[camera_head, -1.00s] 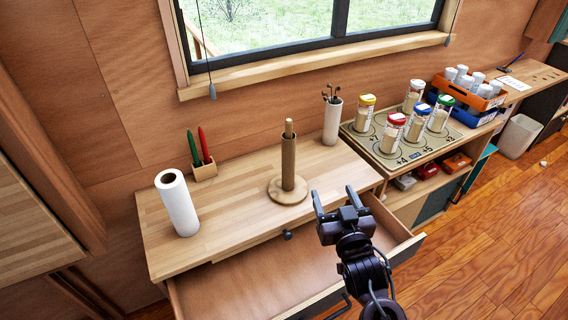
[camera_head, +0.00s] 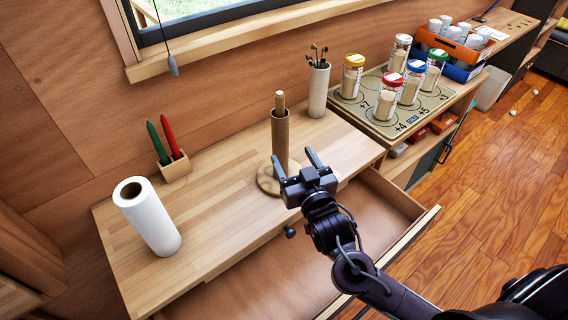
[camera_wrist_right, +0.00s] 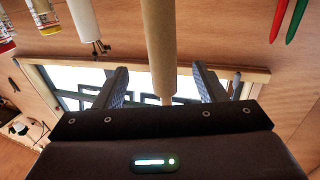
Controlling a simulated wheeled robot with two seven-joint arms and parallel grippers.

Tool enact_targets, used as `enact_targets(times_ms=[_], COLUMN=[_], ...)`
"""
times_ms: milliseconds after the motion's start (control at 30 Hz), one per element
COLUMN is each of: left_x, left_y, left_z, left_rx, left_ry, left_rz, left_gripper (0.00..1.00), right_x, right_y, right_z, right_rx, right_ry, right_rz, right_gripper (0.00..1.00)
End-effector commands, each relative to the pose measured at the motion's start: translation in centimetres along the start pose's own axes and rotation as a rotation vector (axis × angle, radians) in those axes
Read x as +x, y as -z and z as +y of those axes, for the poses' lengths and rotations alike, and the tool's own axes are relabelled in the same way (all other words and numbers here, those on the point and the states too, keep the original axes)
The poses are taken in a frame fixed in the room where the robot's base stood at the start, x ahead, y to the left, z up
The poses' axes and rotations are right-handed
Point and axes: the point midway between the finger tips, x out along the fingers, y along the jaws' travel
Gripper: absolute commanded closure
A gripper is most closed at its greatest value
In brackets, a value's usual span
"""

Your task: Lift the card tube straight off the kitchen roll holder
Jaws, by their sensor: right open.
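The brown card tube (camera_head: 280,138) stands upright on the wooden holder, around its dowel. The pale dowel tip (camera_head: 280,98) sticks out above the tube, and the round holder base (camera_head: 267,184) rests on the wooden counter. My right gripper (camera_head: 292,156) is open and empty, just in front and to the right of the tube's lower part. In the right wrist view, which is upside down, the tube (camera_wrist_right: 160,38) shows between the two spread fingers (camera_wrist_right: 159,66), touching neither. My left gripper is not in view.
A white paper roll (camera_head: 149,218) stands at the counter's left. A pen holder (camera_head: 175,166) is at the back, and a white cup with thin sticks (camera_head: 318,90) stands behind right. An open drawer (camera_head: 265,272) juts out below. Several jars stand on a mat (camera_head: 375,121) at right.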

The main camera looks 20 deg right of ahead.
Motion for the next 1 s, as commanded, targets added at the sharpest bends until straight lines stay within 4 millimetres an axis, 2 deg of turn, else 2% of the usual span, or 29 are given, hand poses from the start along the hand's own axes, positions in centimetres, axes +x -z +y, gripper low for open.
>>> enact_targets(times_ms=[33, 100, 267, 700, 1000], left_x=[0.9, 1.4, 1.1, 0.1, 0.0], left_y=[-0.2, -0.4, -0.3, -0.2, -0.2], left_z=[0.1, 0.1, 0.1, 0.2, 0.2], left_rx=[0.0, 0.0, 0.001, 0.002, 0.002], left_ry=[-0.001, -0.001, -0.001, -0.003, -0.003], left_rz=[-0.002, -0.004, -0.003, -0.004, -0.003], left_gripper=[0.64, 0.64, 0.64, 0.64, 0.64], right_x=[0.0, 0.0, 0.9, 7.0, 7.8], right_y=[-0.9, -1.4, -1.3, -1.2, -1.3], right_z=[0.0, 0.0, 0.0, 0.0, 0.0], right_rx=[0.0, 0.0, -0.001, -0.001, 0.0], right_ry=[0.0, 0.0, -0.001, 0.0, 0.0], right_rz=[0.0, 0.0, 0.001, 0.001, 0.0], right_gripper=[0.35, 0.35, 0.35, 0.35, 0.35])
